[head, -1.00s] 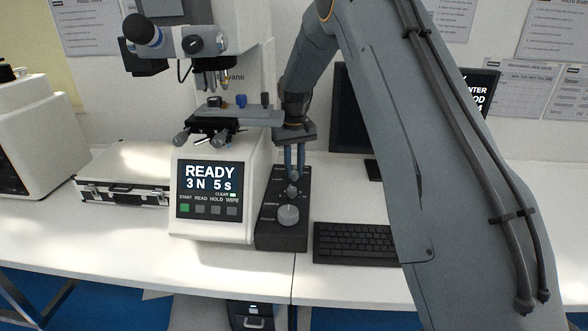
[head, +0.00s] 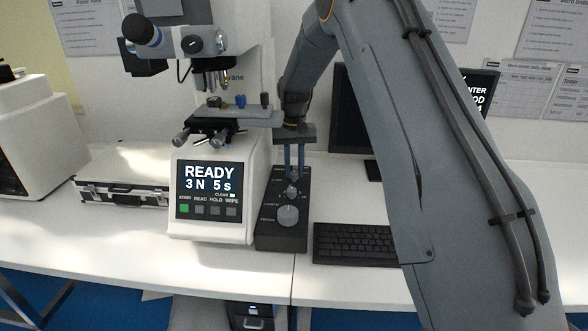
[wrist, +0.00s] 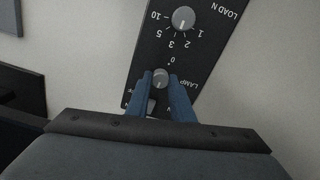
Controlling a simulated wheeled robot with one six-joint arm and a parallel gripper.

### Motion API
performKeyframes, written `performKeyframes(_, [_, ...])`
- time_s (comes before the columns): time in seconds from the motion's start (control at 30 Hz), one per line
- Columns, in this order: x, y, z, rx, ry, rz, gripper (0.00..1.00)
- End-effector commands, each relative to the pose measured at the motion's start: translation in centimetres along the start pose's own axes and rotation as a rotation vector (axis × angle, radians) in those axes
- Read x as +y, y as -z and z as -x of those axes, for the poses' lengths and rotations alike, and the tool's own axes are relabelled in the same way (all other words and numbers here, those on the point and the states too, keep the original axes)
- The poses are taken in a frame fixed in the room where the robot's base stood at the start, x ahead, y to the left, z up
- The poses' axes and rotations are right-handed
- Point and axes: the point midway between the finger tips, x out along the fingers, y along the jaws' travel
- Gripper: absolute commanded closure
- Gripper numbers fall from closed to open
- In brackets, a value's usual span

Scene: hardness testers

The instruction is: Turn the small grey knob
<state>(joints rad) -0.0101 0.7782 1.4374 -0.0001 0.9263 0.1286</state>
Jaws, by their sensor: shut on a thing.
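The small grey knob (wrist: 160,78) is round and sits by the LAMP lettering on a black control box. In the wrist view it is between the two blue fingertips of my gripper (wrist: 161,76), which is shut on it. In the head view my gripper (head: 294,177) reaches down from above to the small knob (head: 292,190) on the sloping face of the box (head: 268,228). The fingers partly cover the knob's sides.
A larger grey knob (head: 288,215), labelled LOAD N in the wrist view (wrist: 183,18), is on the same box. The tester's screen (head: 208,185) stands close on the left, its stage (head: 240,115) above. A keyboard (head: 352,243) lies to the right.

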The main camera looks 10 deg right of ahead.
Motion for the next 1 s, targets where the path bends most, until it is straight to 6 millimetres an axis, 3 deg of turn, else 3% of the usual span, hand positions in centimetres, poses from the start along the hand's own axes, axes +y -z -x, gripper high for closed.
performKeyframes(0.03, [0.0, 0.1, 0.2, 0.003, 0.001, 0.0, 0.74])
performKeyframes(0.13, [0.0, 0.1, 0.1, 0.002, 0.001, 0.001, 0.61])
performKeyframes(0.47, [0.0, 0.1, 0.4, 0.002, 0.0, 0.001, 0.61])
performKeyframes(1.0, [-0.1, 0.1, 7.4, 0.003, 0.0, 0.001, 0.61])
